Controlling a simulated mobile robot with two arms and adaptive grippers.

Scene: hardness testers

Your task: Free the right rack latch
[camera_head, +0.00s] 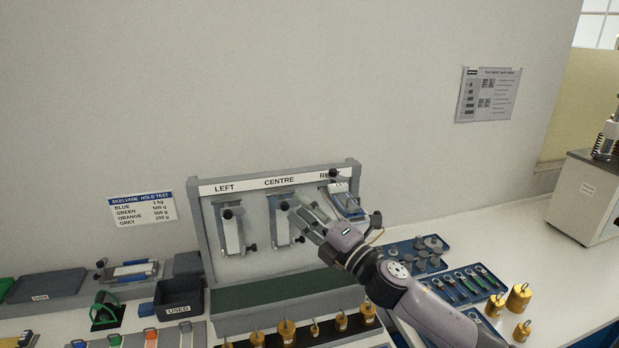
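The rack (355,175) stands against the wall, with plates labelled LEFT, CENTRE and a partly covered right label. The right latch unit (349,203) has a blue and silver body and a dark knob (332,173) at its top; my gripper hides part of its lower left. My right gripper (308,213) reaches up from the lower right, its fingers between the centre and right units. Whether it touches the right latch, or holds anything, I cannot tell. The centre unit (281,218) and left unit (231,230) hang beside it. My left gripper is out of view.
Several brass weights (286,331) stand before the rack. A blue tray of grey discs (440,262) and a tray of coloured-handled pieces (462,286) lie right, under or near my forearm. A USED bin (180,297) stands left. The bench's right side (545,270) has clear room.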

